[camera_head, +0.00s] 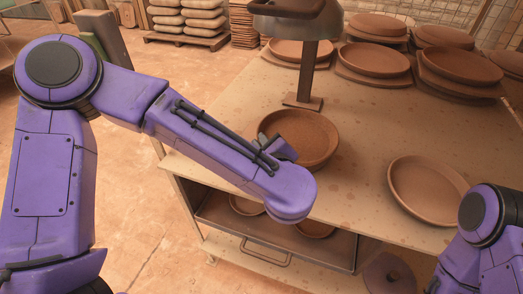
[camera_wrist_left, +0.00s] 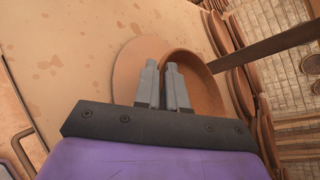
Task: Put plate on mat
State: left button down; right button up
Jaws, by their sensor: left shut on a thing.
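A brown clay plate (camera_head: 311,137) with a raised rim is at the table's left side, near the dark post. In the left wrist view the same plate (camera_wrist_left: 205,82) shows its hollow side. My left gripper (camera_head: 283,150) is shut on the plate's near rim; in the left wrist view its two grey fingers (camera_wrist_left: 163,82) straddle the rim. A flat, paler round disc (camera_wrist_left: 132,62), perhaps the mat, shows beside the plate in the left wrist view, partly hidden by the fingers and plate. Whether the plate touches anything beneath cannot be told. My right gripper is out of view.
Another shallow plate (camera_head: 427,190) lies on the table (camera_head: 360,115) at the right, near my right arm. A post with a dark press head (camera_head: 305,75) stands behind the held plate. Several plates on boards (camera_head: 374,60) line the back. A shelf with dishes (camera_head: 270,235) is below.

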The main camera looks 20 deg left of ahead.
pick_arm(q)
jog(key=f, duration=0.3)
jog(key=shift+w+a+f+p, duration=0.15)
jog(key=shift+w+f+p, duration=0.15)
jog(key=shift+f+p, duration=0.1)
jog(key=shift+f, duration=0.15)
jog(key=c, duration=1.5)
grip_release()
jog(key=shift+s+r, duration=0.2)
jog(key=shift+s, duration=0.05)
jog(key=b+v, duration=0.2)
jog(key=v, duration=0.9)
jog(key=shift+s+d+r, duration=0.1)
jog(key=shift+s+d, duration=0.15)
